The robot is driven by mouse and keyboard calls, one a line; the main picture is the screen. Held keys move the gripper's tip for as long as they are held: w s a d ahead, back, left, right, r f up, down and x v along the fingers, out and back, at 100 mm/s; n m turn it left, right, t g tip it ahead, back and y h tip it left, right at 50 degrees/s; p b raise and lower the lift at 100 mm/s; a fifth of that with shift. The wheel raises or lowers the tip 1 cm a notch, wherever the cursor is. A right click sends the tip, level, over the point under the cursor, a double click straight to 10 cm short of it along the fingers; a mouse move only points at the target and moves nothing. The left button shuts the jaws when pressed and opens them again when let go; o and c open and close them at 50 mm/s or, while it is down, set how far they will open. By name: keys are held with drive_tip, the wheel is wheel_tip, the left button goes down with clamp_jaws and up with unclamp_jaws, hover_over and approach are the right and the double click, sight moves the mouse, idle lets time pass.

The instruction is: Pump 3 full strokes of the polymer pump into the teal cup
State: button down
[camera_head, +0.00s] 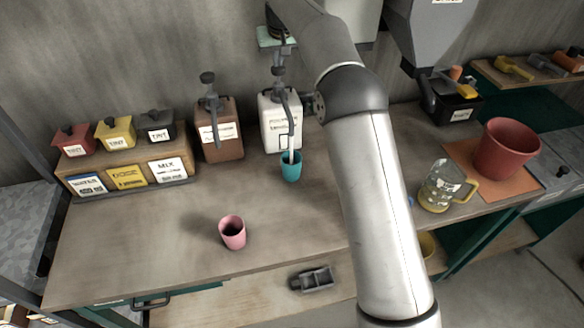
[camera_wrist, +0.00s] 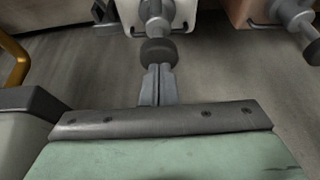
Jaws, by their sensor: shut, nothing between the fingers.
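The white pump bottle (camera_head: 277,132) stands at the back of the bench; its label is too small to read surely. Its pump head also shows in the wrist view (camera_wrist: 158,51). The teal cup (camera_head: 291,170) stands upright under its spout. A pale streak shows between the spout and the cup's mouth, like liquid. My gripper (camera_head: 279,67) points down over the pump head. In the wrist view its fingers (camera_wrist: 157,72) are together and empty, with their tips at the pump head; whether they touch is unclear. The inside of the cup is mostly hidden.
A brown pump bottle (camera_head: 218,135) stands left of the white one. A pink cup (camera_head: 232,232) stands in front on clear bench. Labelled bins (camera_head: 125,172) are at left. A glass jug (camera_head: 440,190) and a red bucket (camera_head: 510,148) are right of my arm.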

drive_tip(key=shift+f+b, duration=0.7)
drive_tip(key=shift+f, duration=0.65)
drive_tip(key=shift+r, duration=0.15)
drive_tip(key=shift+r+p, duration=1.2)
drive_tip(key=shift+p, duration=0.2)
drive_tip(key=shift+r, duration=0.9)
drive_tip(key=shift+r, duration=0.1)
wheel_tip(320, 180, up, 6)
drive_tip(key=shift+f, duration=0.1)
